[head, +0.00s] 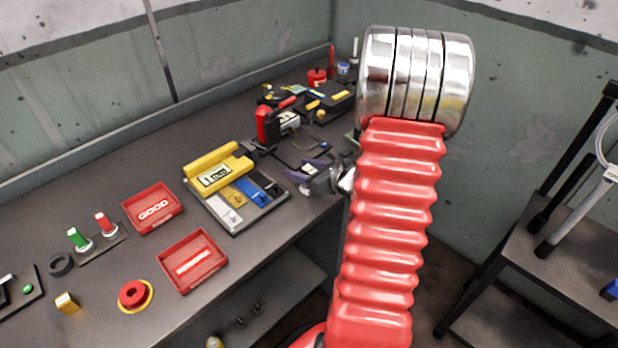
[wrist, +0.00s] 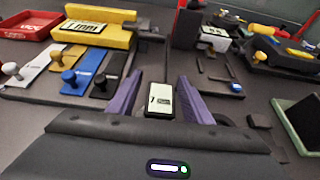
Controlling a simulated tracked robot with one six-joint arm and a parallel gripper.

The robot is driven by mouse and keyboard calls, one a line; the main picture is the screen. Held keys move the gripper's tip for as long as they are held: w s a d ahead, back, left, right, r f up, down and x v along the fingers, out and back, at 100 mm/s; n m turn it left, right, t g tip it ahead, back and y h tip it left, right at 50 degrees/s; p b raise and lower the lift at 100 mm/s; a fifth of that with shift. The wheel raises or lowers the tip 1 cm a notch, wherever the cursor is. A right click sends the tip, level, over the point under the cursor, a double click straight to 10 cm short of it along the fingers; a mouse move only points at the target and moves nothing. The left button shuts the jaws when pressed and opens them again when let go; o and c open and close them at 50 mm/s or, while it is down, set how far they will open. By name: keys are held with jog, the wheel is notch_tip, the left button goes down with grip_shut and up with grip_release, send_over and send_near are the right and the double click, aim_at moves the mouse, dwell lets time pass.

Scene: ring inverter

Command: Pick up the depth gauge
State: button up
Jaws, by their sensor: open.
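My gripper (wrist: 159,90) has two purple fingers, spread apart. A small black device with a white display (wrist: 160,100), probably the depth gauge, lies between the fingers in the wrist view, with a gap on either side. A thin dark bar extends beyond its far end. In the head view my gripper (head: 322,176) is low over the right front of the bench, beside the same display (head: 309,168); my red arm covers the area to the right.
A yellow gauge (head: 217,171) stands on a dark tray with white, blue and black sliders. Two red trays (head: 152,208) (head: 193,261) lie at left and front. A red-and-black tool (head: 270,124) and a dark case (head: 330,101) are behind.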

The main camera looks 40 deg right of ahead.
jog(key=shift+c, duration=0.3)
grip_shut()
jog(key=shift+r, duration=0.1)
dwell(0.4)
notch_tip(320, 180, up, 10)
dwell(0.6)
dwell(0.5)
